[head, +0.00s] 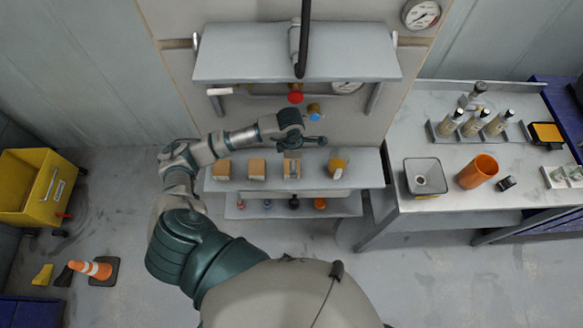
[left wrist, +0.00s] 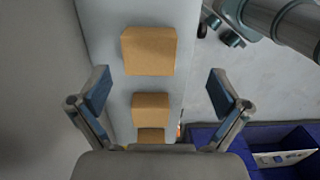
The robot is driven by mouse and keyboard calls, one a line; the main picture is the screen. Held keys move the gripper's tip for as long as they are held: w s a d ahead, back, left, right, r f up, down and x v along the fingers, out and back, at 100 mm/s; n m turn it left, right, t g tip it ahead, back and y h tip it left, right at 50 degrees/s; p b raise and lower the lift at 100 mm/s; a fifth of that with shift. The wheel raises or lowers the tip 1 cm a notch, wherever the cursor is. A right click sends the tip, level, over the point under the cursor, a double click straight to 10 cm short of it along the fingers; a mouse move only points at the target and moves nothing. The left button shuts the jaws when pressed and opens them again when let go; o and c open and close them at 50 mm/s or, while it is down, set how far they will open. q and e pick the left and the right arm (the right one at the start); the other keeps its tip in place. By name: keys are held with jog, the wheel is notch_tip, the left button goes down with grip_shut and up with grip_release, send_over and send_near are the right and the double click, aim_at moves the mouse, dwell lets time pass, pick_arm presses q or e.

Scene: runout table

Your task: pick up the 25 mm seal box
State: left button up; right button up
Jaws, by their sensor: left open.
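No label can be read, so I cannot tell which is the 25 mm seal box. My right gripper is not in view.
The shelf (head: 360,172) hangs under a wider upper shelf (head: 300,52) with a red knob (head: 295,97) below it. Small items stand on a lower shelf (head: 345,205).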

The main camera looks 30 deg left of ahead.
pick_arm(q)
jog(key=shift+y, duration=0.3)
jog(key=f, duration=0.2)
jog(key=f+p, duration=0.1)
jog(key=f, duration=0.1)
jog(key=a+f+p, duration=0.1)
jog(key=f, duration=0.2)
jog(key=shift+w+a+f, duration=0.1)
jog(key=shift+w, duration=0.3)
jog(key=c, duration=1.1)
